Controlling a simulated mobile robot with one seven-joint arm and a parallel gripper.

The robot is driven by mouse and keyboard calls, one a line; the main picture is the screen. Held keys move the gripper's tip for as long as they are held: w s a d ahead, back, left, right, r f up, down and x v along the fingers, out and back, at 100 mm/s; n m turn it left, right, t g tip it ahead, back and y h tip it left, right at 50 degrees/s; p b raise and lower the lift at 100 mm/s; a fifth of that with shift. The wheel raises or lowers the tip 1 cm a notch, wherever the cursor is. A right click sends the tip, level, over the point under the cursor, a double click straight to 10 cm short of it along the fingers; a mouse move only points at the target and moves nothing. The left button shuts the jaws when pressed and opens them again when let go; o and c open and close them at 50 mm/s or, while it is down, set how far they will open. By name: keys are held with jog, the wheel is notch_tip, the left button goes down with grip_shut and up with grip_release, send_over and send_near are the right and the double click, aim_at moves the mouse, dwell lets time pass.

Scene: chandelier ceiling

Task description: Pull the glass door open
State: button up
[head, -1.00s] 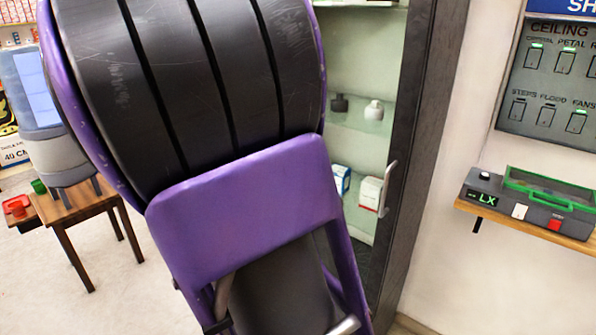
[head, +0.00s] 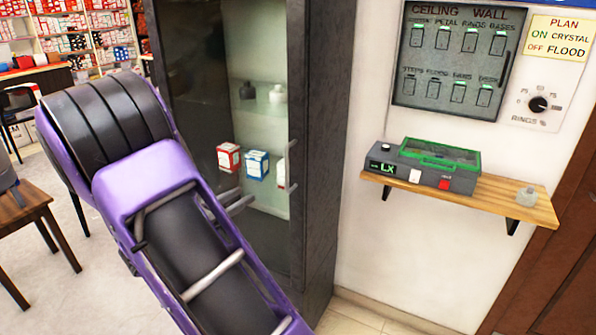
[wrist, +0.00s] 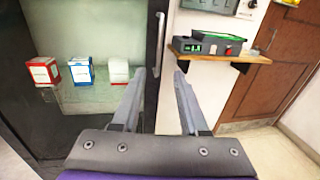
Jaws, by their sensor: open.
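The glass door (head: 262,75) belongs to a tall dark cabinet and appears shut. In the wrist view its pane (wrist: 85,30) fills the left side. Its upright metal handle (wrist: 160,40) is on the right frame; it also shows in the head view (head: 292,163). My gripper (wrist: 160,70) is open and empty. In the wrist view the lower handle shows between the two fingertips; I cannot tell how far beyond them it is. In the head view the finger ends (head: 238,201) stick out in front of the glass, left of the handle.
A shelf (head: 535,207) with a grey-green box (head: 425,168) is on the wall right of the cabinet. A switch panel (head: 455,60) hangs above it. A brown door (wrist: 270,70) is further right. A wooden table (head: 25,205) stands at left. Small boxes (head: 257,164) stand behind the glass.

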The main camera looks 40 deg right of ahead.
aim_at(286, 170)
jog(key=w+d, duration=0.1)
jog(key=d, duration=0.4)
jog(key=w+d, duration=0.1)
jog(key=d, duration=0.5)
jog(key=w+d, duration=0.1)
jog(key=d, duration=0.4)
jog(key=shift+w+d+b, duration=0.2)
jog(key=shift+d+b, duration=0.15)
jog(key=shift+b, duration=0.05)
grip_shut()
dwell(0.5)
